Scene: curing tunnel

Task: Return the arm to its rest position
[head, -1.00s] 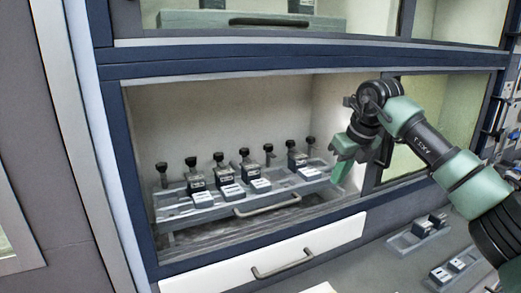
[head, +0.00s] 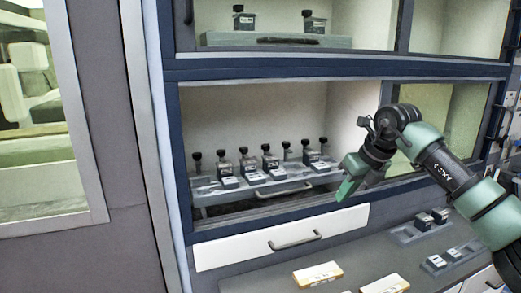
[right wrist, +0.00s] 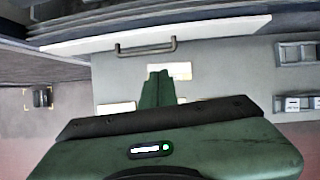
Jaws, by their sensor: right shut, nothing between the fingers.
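My right arm comes in from the right in the head view. Its green gripper (head: 347,187) hangs in front of the opening of the middle compartment, apart from the tray inside. The right wrist view shows the same gripper (right wrist: 158,86) with its fingers together and nothing between them. Below it in that view lie the grey counter and pale cards. My left gripper is not in view.
A tray (head: 262,191) with several dark-capped bottles stands in the middle compartment. Another tray (head: 275,41) is on the shelf above. A white drawer (head: 232,254) with a handle is below. Small trays (head: 406,236) and pale cards (head: 318,274) lie on the counter.

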